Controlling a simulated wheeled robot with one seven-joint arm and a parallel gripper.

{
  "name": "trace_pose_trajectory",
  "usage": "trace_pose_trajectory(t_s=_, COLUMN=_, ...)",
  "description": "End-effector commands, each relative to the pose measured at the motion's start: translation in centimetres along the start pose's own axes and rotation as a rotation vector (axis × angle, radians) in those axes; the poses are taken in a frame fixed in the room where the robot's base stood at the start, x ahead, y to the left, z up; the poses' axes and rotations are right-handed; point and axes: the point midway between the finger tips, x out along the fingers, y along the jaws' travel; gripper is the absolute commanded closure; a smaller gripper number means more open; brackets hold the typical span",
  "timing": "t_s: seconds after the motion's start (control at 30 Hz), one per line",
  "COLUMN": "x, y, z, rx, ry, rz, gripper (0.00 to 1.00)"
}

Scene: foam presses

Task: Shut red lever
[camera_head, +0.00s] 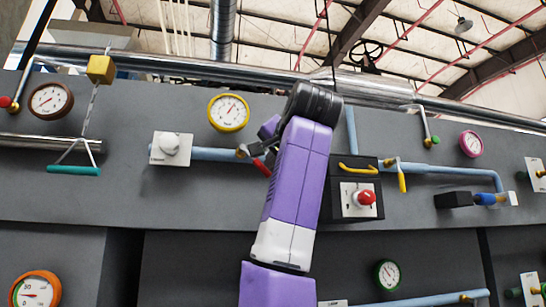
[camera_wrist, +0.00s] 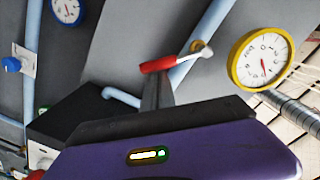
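The red lever (camera_head: 262,167) is on the light blue pipe left of my arm in the head view, partly hidden behind the arm. In the wrist view the red lever (camera_wrist: 158,65) lies across the pipe, with its silver end at the valve on the right and its red grip towards the left. My gripper (camera_wrist: 158,78) has its dark fingers together in the middle of the hand. Their tips overlap the red grip in the picture; I cannot tell whether they touch it.
A yellow gauge (camera_head: 229,112) is above the lever. A white plate with a round knob (camera_head: 170,148) is to the left. A black box with a red button (camera_head: 366,198) and a yellow lever (camera_head: 402,177) are right of my arm.

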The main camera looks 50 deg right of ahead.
Motion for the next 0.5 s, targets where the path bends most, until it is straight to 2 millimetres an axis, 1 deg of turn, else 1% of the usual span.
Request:
trace_pose_trajectory(t_s=0.03, x=0.1, y=0.0, z=0.7, rx=0.043, ry=-0.006, rz=-0.003, gripper=1.0)
trace_pose_trajectory(t_s=0.5, x=0.2, y=0.1, z=4.0, rx=0.477, ry=-0.006, rz=-0.023, gripper=1.0)
